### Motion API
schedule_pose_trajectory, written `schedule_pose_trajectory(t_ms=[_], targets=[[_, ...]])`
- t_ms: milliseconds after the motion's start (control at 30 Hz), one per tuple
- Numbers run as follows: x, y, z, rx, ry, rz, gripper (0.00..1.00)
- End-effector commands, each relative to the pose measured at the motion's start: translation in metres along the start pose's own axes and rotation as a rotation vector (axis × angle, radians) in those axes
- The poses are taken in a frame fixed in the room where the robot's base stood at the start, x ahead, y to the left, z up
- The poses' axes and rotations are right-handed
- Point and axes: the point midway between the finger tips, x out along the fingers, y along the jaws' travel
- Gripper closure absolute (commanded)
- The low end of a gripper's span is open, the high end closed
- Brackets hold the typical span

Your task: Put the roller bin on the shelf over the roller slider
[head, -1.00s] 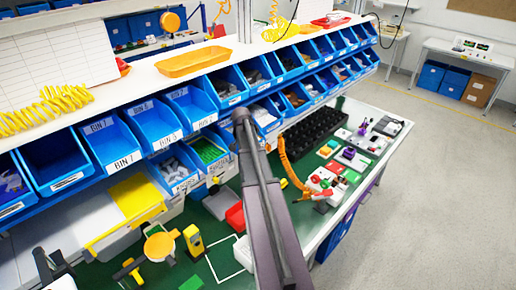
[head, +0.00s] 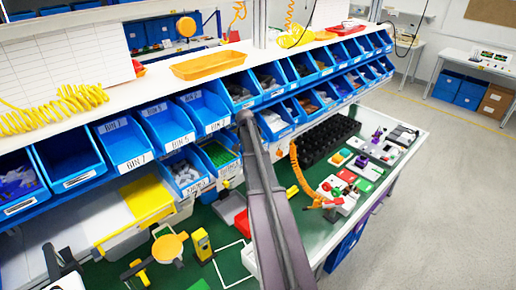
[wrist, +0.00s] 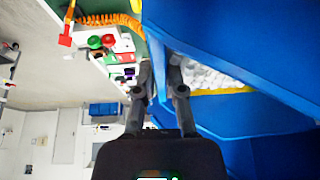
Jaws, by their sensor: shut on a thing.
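My gripper (wrist: 160,72) is shut on the wall of a blue bin (wrist: 225,35) in the wrist view. White pieces (wrist: 215,75) show inside this bin, and I take it to be the roller bin. In the head view my gripper (head: 246,120) is at the lower bin row, with a blue bin of white pieces (head: 275,122) just to its right. My arm hides part of that area. The shelf (head: 140,85) runs above the bins. I cannot pick out the roller slider; no label for it is readable.
Blue bins (head: 124,142) line both rows closely. An orange tray (head: 208,65) lies on the shelf top. Below, a green worktop holds a black crate (head: 328,138), a red bin (head: 242,222) and an orange coiled cord (head: 299,170). Open floor (head: 425,215) is at the right.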

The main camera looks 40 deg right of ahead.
Motion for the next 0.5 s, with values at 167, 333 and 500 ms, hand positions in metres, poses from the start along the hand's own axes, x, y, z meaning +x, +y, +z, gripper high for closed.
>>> schedule_pose_trajectory(t_ms=[167,333,500], targets=[[-0.0002,0.0,-0.0002,0.001,0.0,-0.001,0.8],[-0.0001,0.0001,-0.0002,0.001,0.0,-0.001,0.46],[-0.0001,0.0002,-0.0001,0.0,0.0,0.0,0.46]])
